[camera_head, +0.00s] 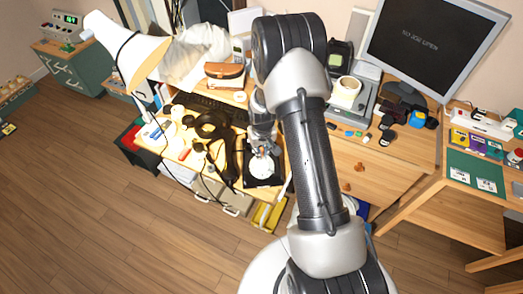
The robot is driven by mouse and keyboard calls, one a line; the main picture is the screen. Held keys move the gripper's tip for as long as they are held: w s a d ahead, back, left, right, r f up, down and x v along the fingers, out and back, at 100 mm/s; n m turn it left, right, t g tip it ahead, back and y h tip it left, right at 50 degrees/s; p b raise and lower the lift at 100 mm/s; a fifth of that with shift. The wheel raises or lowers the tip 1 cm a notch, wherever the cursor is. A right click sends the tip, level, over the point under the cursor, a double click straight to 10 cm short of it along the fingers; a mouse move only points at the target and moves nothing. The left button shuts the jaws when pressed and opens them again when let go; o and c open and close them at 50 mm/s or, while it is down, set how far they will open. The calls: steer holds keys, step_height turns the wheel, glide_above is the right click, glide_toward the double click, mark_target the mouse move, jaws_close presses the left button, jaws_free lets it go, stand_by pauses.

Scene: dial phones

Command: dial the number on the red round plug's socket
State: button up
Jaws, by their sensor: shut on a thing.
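A black phone (249,182) with a white round dial (262,170) sits at the front edge of the wooden desk. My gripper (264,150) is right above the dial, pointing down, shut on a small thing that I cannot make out. Whether it touches the dial is unclear. A large black curved thing, perhaps a handset (228,155), lies just left of the phone. A small reddish thing (197,147) lies farther left. I cannot make out a red round plug, its socket or any number; my arm hides part of the desk.
A white lamp (115,45) leans over the desk's left side. Small items clutter the desk. A side table (456,188) is at the right. The floor in front is clear.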

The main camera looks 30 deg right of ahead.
steer(key=shift+w+d+f+b, duration=0.1)
steer(key=shift+w+f+b, duration=0.1)
steer(key=shift+f+b, duration=0.2)
stand_by(0.5)
steer(key=shift+s+d, duration=0.3)
steer(key=shift+d, duration=0.25)
steer(key=shift+s, duration=0.1)
steer(key=shift+s+d+f, duration=0.2)
steer(key=shift+s+d, duration=0.15)
steer(key=shift+s, duration=0.05)
